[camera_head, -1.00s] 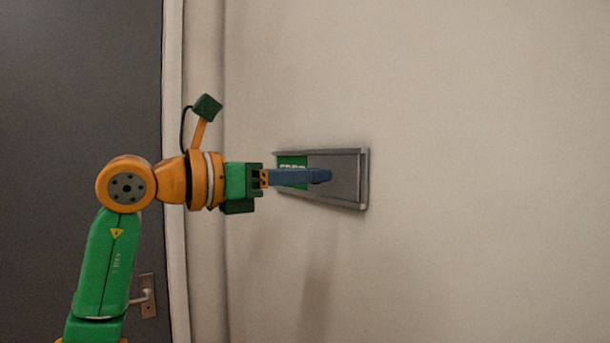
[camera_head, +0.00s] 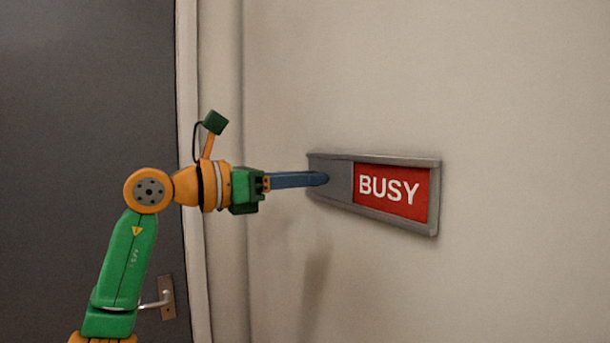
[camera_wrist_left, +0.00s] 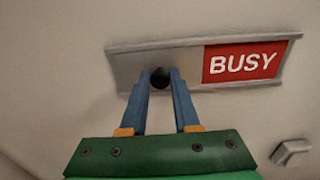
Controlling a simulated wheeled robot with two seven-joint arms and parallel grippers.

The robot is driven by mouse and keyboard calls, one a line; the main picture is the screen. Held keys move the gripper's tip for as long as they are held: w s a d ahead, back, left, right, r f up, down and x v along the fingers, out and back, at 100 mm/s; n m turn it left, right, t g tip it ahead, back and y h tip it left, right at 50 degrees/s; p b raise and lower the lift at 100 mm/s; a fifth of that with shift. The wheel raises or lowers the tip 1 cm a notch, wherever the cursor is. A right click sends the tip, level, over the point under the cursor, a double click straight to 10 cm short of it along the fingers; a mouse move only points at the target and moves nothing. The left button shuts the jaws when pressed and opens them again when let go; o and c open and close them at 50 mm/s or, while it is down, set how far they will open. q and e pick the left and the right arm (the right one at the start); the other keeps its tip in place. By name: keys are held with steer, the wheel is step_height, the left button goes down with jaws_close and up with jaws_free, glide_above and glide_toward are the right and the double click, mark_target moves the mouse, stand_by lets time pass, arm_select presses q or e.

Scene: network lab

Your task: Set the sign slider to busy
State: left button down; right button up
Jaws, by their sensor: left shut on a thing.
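The sign (camera_head: 400,228) is a grey frame on the wall with a red panel reading BUSY (camera_head: 390,190) on its right side. The grey slider cover (camera_head: 340,184) lies over the left part of the frame. In the left wrist view the sign (camera_wrist_left: 190,42) shows a dark round knob (camera_wrist_left: 159,79) on the cover. My left gripper (camera_head: 322,179) has its blue fingers at the cover's left part. In the wrist view its fingertips (camera_wrist_left: 160,77) are shut on the knob, one on each side. The knob is hidden behind the fingers in the head view. My right gripper is not in view.
A dark door (camera_head: 85,120) with a metal handle (camera_head: 156,300) stands at the left, beside a pale door frame (camera_head: 187,130). A small grey box (camera_wrist_left: 291,152) shows at the lower right in the wrist view.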

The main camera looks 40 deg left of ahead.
arm_select(q)
steer(key=shift+a+r, duration=0.1)
steer(key=shift+r, duration=0.1)
steer(key=c, duration=1)
jaws_free()
steer(key=o, duration=0.3)
steer(key=shift+f, duration=0.1)
steer(key=v, duration=0.3)
steer(key=b+v, duration=0.1)
steer(key=v, duration=0.3)
steer(key=shift+a+f, duration=0.15)
steer(key=shift+a, duration=0.1)
steer(key=shift+w, duration=0.15)
